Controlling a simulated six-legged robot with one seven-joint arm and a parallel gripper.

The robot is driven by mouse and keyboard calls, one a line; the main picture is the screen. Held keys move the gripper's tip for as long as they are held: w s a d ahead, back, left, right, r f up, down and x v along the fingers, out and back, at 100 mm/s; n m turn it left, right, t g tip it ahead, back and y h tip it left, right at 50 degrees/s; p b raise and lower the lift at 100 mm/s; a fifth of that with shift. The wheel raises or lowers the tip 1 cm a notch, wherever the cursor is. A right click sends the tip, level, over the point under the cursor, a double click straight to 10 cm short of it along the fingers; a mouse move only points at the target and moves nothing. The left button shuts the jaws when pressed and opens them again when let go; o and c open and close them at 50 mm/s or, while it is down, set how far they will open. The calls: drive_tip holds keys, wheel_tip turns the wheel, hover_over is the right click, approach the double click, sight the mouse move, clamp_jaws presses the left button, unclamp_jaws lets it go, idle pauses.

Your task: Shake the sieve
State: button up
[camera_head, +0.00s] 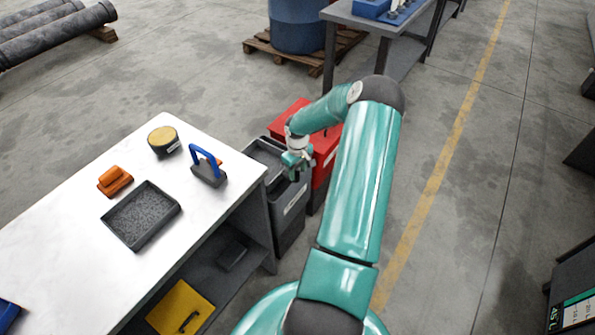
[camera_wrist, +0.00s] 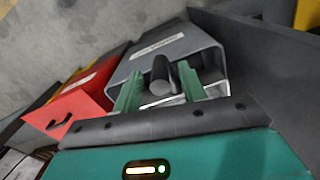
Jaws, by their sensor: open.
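A round dark can-like item with a yellowish top (camera_head: 163,139) stands on the white table (camera_head: 60,235); it may be the sieve, but I cannot tell for sure. A dark rectangular tray (camera_head: 141,215) holding grey grains lies nearer on the table. My gripper (camera_head: 296,172) is off the table's right end, over or beside a grey bin (camera_head: 290,205). In the wrist view my gripper (camera_wrist: 172,82) is open, with the grey bin (camera_wrist: 165,45) close behind its fingers. I see nothing held. The wrist view does not show the table-top items.
A blue-handled block (camera_head: 207,168) and an orange item (camera_head: 115,180) also lie on the table. A red bin (camera_head: 325,165) stands beside the grey one. A yellow case (camera_head: 180,308) is on the lower shelf. A blue barrel (camera_head: 298,22) on a pallet stands behind. Open floor lies right.

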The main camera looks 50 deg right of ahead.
drive_tip(key=shift+f, duration=0.35)
clamp_jaws()
drive_tip(key=d, duration=0.6)
drive_tip(key=shift+w+d+r, duration=0.15)
drive_tip(key=shift+w+d, duration=0.15)
